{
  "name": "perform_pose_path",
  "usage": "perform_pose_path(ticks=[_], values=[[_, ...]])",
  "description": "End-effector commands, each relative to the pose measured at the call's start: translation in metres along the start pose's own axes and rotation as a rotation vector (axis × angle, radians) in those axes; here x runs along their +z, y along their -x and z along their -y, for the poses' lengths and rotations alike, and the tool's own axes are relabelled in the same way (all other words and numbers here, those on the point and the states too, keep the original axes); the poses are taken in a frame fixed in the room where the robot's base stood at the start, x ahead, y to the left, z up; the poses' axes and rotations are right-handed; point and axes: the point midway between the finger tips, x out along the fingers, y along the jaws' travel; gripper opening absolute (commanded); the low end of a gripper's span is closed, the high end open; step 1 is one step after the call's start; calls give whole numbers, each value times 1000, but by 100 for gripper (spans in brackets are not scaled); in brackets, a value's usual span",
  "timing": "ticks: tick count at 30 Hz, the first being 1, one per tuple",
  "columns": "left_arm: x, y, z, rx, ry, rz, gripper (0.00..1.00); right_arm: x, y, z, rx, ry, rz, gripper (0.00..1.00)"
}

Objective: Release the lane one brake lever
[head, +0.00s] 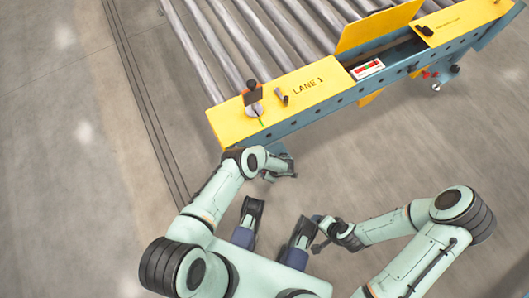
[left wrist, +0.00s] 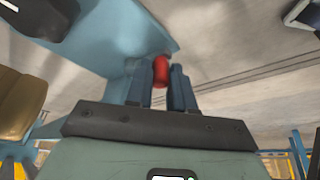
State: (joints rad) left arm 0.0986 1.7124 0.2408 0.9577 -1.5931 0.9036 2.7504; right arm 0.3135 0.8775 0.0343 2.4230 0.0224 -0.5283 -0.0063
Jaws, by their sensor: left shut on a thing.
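My left gripper (head: 284,166) is at the front lower edge of the lane 1 end, below the yellow plate marked LANE 1 (head: 308,87). In the left wrist view its two fingers (left wrist: 160,88) are shut on a red rounded handle (left wrist: 160,70), which looks like the lane one brake lever. The handle is close to a blue frame part (left wrist: 138,45). In the head view the handle is hidden by the gripper and frame. My right gripper (head: 320,240) hangs low in front of my body, away from the conveyor; its fingers are too small to read.
Grey rollers (head: 235,45) run back from the yellow plate. A black-topped post (head: 252,92) stands on the plate's left end. A raised yellow flap (head: 375,27) and a red-and-white label box (head: 368,69) are to the right. A red knob (head: 427,74) shows farther right. The floor left is clear.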

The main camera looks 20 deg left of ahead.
Motion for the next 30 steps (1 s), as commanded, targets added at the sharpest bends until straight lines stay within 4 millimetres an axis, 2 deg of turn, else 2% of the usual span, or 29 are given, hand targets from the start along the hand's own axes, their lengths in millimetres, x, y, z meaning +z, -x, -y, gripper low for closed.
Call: perform_pose_path(ticks=[9,23,24,26,30], values=[[3,1,-6,-32,87,0,0,-8,-6,-2,1,-2,-25,77],[3,2,-6,-37,99,1,0,-9,-6,-2,1,-2,-27,77],[3,2,-6,-36,99,1,29,-9,-6,-2,1,-2,-27,77],[3,2,-6,-37,99,1,47,-9,-6,-2,1,-2,-27,77],[3,2,-6,-38,98,0,47,-9,-6,-2,1,-2,-27,77]])
